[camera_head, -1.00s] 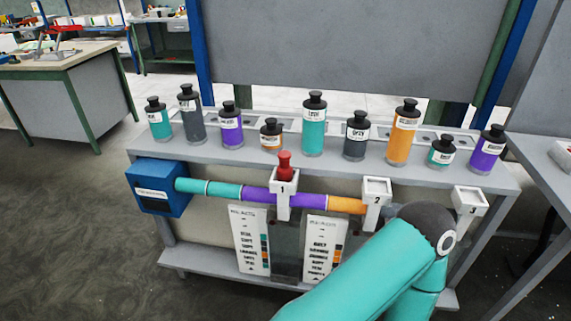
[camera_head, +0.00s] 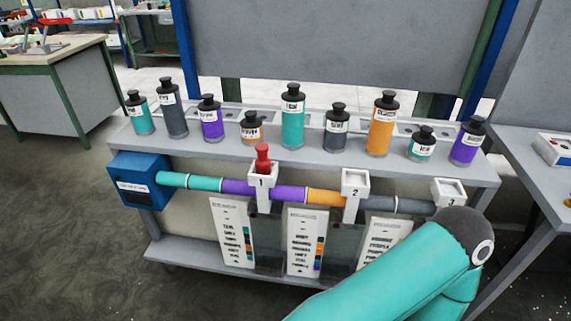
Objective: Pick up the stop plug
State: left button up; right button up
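The red stop plug (camera_head: 263,158) stands upright in the white holder marked 1 (camera_head: 262,182) on the coloured pipe. The holder marked 2 (camera_head: 355,183) and the holder marked 3 (camera_head: 449,192) hold no plug that I can see. One teal arm of mine comes in from the lower right and its dark joint sits just below holder 3. Its gripper is not visible. My other arm and gripper are also out of view.
Several capped bottles, such as the orange one (camera_head: 382,125), stand along the grey bench (camera_head: 180,150). A blue box (camera_head: 140,182) sits at the pipe's left end. White label cards (camera_head: 233,232) hang below the pipe. Another table (camera_head: 540,185) stands at the right.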

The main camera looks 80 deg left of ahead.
aim_at(263, 164)
jog(key=z, duration=0.05)
jog(key=i, duration=1.3)
jog(key=u, duration=2.35)
jog(key=i, duration=0.25)
jog(key=u, duration=1.8)
jog(key=k, duration=0.6)
jog(key=u, duration=0.45)
jog(key=i, duration=1.65)
jog(key=z, duration=0.4)
